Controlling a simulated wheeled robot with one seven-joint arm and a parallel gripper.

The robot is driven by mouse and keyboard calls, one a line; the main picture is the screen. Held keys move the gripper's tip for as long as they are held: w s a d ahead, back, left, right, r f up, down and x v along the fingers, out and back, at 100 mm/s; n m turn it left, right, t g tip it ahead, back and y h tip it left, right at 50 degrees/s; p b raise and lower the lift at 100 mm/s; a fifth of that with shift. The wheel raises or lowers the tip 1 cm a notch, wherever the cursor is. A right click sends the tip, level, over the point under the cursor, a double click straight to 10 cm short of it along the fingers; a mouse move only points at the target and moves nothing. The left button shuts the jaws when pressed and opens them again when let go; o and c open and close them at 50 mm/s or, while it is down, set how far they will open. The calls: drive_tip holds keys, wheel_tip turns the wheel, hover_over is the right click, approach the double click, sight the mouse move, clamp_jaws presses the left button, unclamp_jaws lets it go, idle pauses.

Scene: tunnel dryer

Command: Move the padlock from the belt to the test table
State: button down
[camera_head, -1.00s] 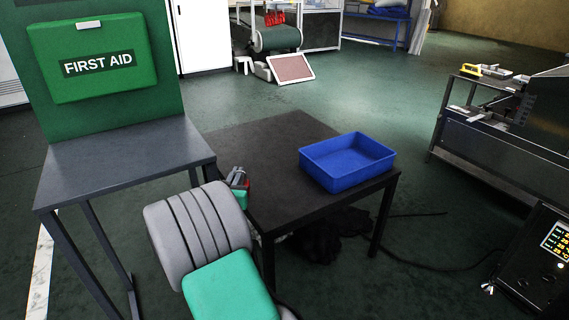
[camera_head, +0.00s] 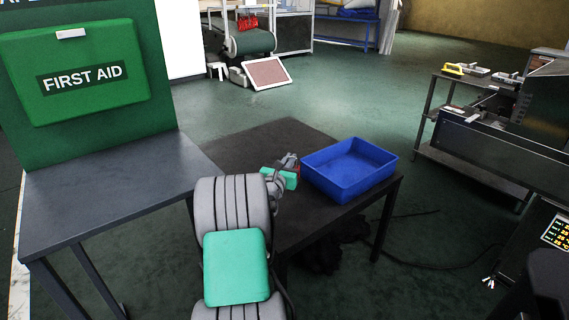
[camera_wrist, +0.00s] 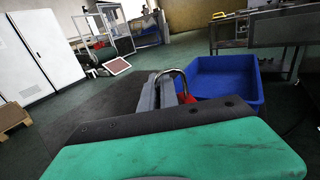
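The padlock (camera_wrist: 187,98) has a red body and a bent steel shackle. In the wrist view it sits at the tip of my gripper (camera_wrist: 168,92), which appears shut on it; the green gripper housing hides part of the hold. In the head view, my gripper (camera_head: 290,163) is above the dark table (camera_head: 250,145), just left of the blue tray (camera_head: 348,193), with a bit of red at its tip. The padlock appears held above the tabletop, not in the tray. I cannot tell which surface is the test table.
The blue tray, also in the wrist view (camera_wrist: 225,68), looks empty. A grey table (camera_head: 110,180) with a green first aid box (camera_head: 75,70) stands left. A conveyor (camera_head: 248,40) is at the back, and a metal machine (camera_head: 490,130) at right. The dark table's back left is clear.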

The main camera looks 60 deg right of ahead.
drive_tip(key=s+a+b, duration=0.1)
drive_tip(key=s+a, duration=0.2)
drive_tip(key=a, duration=0.7)
drive_tip(key=s+a+b, duration=0.1)
drive_tip(key=s+a, duration=0.2)
drive_tip(key=a, duration=0.7)
drive_tip(key=b, duration=0.7)
hover_over(286, 209)
drive_tip(key=a, duration=0.5)
drive_tip(key=f, duration=1)
drive_tip(key=shift+w, duration=0.35)
drive_tip(key=f+b, duration=0.3)
drive_tip(key=shift+w+d+f, duration=0.15)
drive_tip(key=shift+d+f, duration=0.1)
drive_tip(key=shift+f, duration=0.1)
drive_tip(key=shift+r, duration=0.2)
